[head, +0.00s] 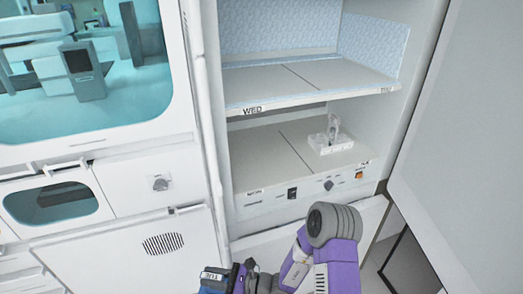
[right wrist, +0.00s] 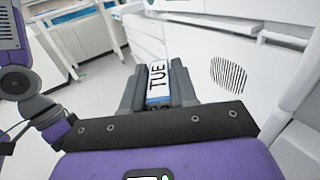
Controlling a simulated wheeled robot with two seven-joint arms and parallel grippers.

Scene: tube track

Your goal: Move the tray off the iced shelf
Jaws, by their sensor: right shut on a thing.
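My right gripper (head: 238,279) is low in the head view, in front of the cabinet, shut on a blue piece with a white TUE label (head: 211,276). In the right wrist view the TUE piece (right wrist: 158,80) sits between the dark fingers (right wrist: 158,98); I cannot tell how far it extends or whether it is the whole tray. The iced shelf (head: 290,85), with frosty blue walls and a WED label, is bare on top. Below it, a small clear holder (head: 330,143) with an upright clear piece stands on the lower shelf (head: 265,155). My left gripper is out of view.
The cabinet door (head: 470,130) stands open at the right. A control panel (head: 305,190) with a knob and switches runs below the lower shelf. A windowed cabinet (head: 85,70) fills the left. Open floor (right wrist: 100,80) shows in the right wrist view.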

